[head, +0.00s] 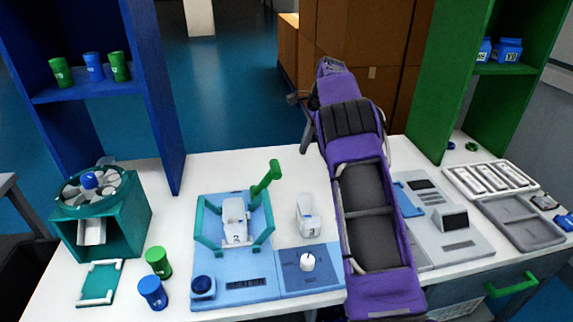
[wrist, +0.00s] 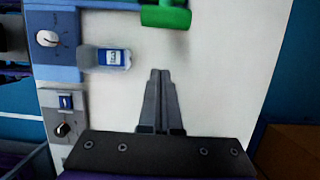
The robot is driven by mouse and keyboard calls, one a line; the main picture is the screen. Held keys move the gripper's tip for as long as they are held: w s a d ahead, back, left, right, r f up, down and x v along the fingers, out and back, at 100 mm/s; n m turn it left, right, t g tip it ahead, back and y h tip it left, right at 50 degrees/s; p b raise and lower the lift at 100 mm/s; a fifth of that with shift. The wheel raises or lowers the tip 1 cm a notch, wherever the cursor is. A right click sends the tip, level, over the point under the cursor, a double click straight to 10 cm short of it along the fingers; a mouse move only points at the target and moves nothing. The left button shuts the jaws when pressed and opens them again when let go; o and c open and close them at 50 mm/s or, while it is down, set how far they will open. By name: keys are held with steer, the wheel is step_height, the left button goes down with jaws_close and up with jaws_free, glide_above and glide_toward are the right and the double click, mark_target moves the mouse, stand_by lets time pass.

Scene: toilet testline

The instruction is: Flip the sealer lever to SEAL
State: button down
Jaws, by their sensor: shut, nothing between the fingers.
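The sealer is a light blue base (head: 240,287) with a teal frame and a green lever (head: 265,178) that stands up at its back right. A white container (head: 234,218) sits inside the frame. In the wrist view the green lever (wrist: 166,15) shows at the top edge, partly cut off. My gripper (wrist: 160,72) is shut and empty, over bare white table, below the lever in that view and not touching it. In the head view my purple arm reaches to the back of the table, right of the sealer; the fingertips are hard to make out there. Any SEAL marking is unreadable.
A white container (head: 308,216) stands right of the sealer, behind a blue panel with a white knob (head: 307,262). Blue and green cups (head: 153,293) stand at front left beside a teal fan-like machine (head: 102,222). Grey devices and trays (head: 520,221) lie right.

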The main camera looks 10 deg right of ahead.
mark_target(266, 182)
steer(key=x, duration=1)
steer(key=shift+a+r, duration=0.6)
steer(key=shift+a, duration=0.2)
steer(key=shift+a+r, duration=0.6)
steer(key=shift+a, duration=0.2)
